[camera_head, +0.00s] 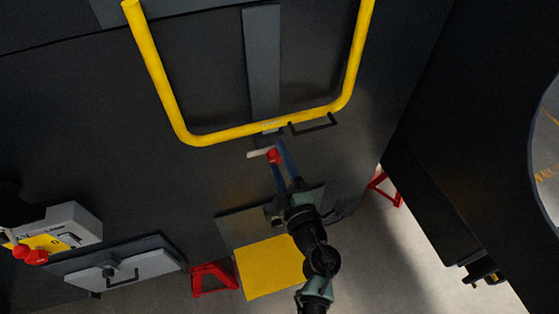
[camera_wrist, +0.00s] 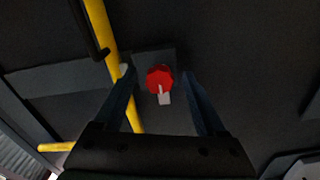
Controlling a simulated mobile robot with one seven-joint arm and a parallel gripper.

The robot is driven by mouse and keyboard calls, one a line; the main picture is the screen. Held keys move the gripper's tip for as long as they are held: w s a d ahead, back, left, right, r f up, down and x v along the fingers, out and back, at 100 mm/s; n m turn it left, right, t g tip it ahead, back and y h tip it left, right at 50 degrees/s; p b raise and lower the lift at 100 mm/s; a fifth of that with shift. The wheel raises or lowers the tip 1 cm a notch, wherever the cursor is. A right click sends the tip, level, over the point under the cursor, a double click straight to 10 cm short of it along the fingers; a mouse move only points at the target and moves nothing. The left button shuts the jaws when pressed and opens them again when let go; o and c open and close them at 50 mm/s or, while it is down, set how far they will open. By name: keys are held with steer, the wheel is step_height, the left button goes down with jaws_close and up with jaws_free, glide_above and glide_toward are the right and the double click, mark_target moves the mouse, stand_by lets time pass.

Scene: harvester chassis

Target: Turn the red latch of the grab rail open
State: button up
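The red latch (camera_head: 273,156) sits on the dark chassis panel just below the bottom bar of the yellow grab rail (camera_head: 240,132). A pale lever (camera_head: 258,152) sticks out to its left in the head view. In the wrist view the red latch (camera_wrist: 160,78) is a round knob with a pale tab below it. My gripper (camera_head: 278,165) points up at the latch. Its two blue fingers show in the wrist view (camera_wrist: 160,85), spread apart with the latch between them in the picture. I cannot tell whether either finger touches the latch.
A black handle (camera_head: 313,124) is by the rail's lower right corner. A white box with red knobs (camera_head: 60,232) and a grey hatch with a handle (camera_head: 125,268) are at lower left. A yellow plate (camera_head: 268,267) and a red stand (camera_head: 211,278) are below.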

steer(key=shift+s, duration=0.1)
steer(key=b+v, duration=0.2)
steer(key=v, duration=1)
steer(key=shift+s, duration=0.4)
steer(key=shift+w+d+r, duration=0.1)
steer(key=shift+d+r, duration=0.05)
steer(key=w+d+r+m+t+h+b, duration=0.15)
steer(key=w+r+m+t+h, duration=0.35)
steer(key=r, duration=1)
steer(key=d+r+m+t+h+b, duration=0.1)
steer(key=d+r+m+t+h, duration=0.4)
steer(key=r, duration=1.1)
steer(key=s+a+r+m+y+b, duration=0.1)
steer(key=s+a+r+m+y, duration=0.1)
steer(key=r, duration=0.7)
steer(key=s+a+r+m+y+b, duration=0.1)
steer(key=s+a+r+m+y, duration=0.1)
steer(key=s+a+r+m, duration=0.3)
steer(key=a+r+m, duration=0.1)
steer(key=a+r, duration=0.3)
steer(key=shift+r+m, duration=0.25)
steer(key=shift+m, duration=0.15)
